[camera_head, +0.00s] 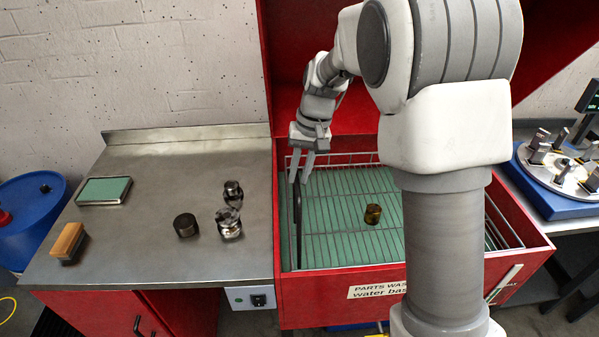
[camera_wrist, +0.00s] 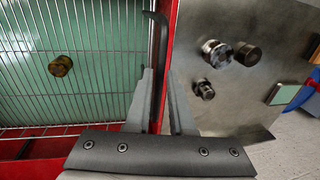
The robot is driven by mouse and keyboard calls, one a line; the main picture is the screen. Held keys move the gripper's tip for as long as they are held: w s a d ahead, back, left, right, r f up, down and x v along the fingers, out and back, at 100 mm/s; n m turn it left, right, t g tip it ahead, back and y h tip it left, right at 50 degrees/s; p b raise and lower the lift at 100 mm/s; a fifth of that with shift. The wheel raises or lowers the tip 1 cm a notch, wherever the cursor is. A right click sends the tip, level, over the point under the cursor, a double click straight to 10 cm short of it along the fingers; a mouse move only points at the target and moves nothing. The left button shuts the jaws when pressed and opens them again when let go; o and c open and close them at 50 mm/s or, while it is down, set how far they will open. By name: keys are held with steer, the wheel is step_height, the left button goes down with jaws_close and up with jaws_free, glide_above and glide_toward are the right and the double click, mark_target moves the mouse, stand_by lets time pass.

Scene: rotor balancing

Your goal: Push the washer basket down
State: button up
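The washer basket (camera_head: 345,226) is a wire grid in the red parts washer, over a green surface; it also shows in the wrist view (camera_wrist: 100,92). A brass-coloured cylindrical part (camera_head: 373,214) sits on the grid, also in the wrist view (camera_wrist: 60,66). A dark upright handle (camera_head: 298,222) stands at the basket's left side. My gripper (camera_head: 301,168) points down at the handle's top. In the wrist view, the dark handle (camera_wrist: 158,60) runs between my fingers (camera_wrist: 160,76), with a narrow gap at the right finger. Whether the left finger touches it is unclear.
The steel bench (camera_head: 150,240) on the left holds a dark cylinder (camera_head: 186,226), two shiny metal parts (camera_head: 229,222), a green pad (camera_head: 104,191) and a brush (camera_head: 68,243). The washer's red walls bound the basket. A round fixture (camera_head: 560,172) stands at right.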

jaws_close()
stand_by(1.1)
